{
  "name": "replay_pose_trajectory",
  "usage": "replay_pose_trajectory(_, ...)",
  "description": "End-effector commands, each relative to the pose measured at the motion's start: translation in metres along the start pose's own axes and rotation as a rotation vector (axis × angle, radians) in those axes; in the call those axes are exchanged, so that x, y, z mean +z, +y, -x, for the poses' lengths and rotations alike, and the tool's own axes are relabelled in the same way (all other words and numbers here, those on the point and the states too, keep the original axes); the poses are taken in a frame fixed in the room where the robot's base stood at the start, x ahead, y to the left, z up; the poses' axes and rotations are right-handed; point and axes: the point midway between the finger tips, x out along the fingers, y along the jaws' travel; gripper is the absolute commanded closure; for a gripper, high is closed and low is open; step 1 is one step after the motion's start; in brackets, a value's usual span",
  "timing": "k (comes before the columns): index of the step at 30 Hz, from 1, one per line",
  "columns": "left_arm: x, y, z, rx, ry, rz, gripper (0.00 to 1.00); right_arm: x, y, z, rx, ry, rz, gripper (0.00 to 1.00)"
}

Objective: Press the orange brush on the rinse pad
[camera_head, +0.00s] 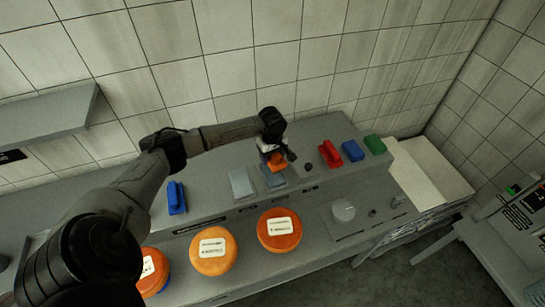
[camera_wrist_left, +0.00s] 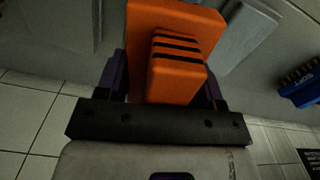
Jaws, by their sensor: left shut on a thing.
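My left gripper (camera_head: 272,150) is shut on the orange brush (camera_head: 278,160), which is also large between the fingers in the left wrist view (camera_wrist_left: 172,20). The brush is over a blue-grey pad (camera_head: 275,181) on the raised back shelf. I cannot tell whether it touches that pad. A lighter grey pad (camera_head: 241,182) lies just left of it. A grey pad also shows beside the brush in the left wrist view (camera_wrist_left: 248,38). No readable label tells which pad is the rinse pad. My right gripper is not in view.
A blue brush (camera_head: 176,197) stands left of the pads. A red brush (camera_head: 330,153), another blue one (camera_head: 353,151) and a green one (camera_head: 375,145) stand to the right. Labelled orange cheese wheels (camera_head: 280,242) sit in front. A tiled wall (camera_head: 230,70) is behind.

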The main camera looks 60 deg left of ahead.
Motion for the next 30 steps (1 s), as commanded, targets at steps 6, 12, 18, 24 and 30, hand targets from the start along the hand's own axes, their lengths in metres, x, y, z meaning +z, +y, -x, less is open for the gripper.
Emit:
replay_pose_trajectory(6,0.0,0.0,-0.014,0.001,0.0,0.0,0.57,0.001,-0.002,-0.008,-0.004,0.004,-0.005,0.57)
replay_pose_trajectory(12,0.001,0.0,-0.032,0.0,-0.001,-0.001,0.57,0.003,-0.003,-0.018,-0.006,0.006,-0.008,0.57)
replay_pose_trajectory(18,0.0,0.0,-0.05,0.0,0.0,-0.002,0.57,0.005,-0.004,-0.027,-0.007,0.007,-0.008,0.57)
replay_pose_trajectory(24,0.0,0.0,-0.057,0.001,0.001,-0.003,0.57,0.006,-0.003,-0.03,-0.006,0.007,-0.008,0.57)
replay_pose_trajectory(30,0.0,0.0,-0.056,0.001,0.001,-0.003,0.57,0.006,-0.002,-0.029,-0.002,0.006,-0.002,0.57)
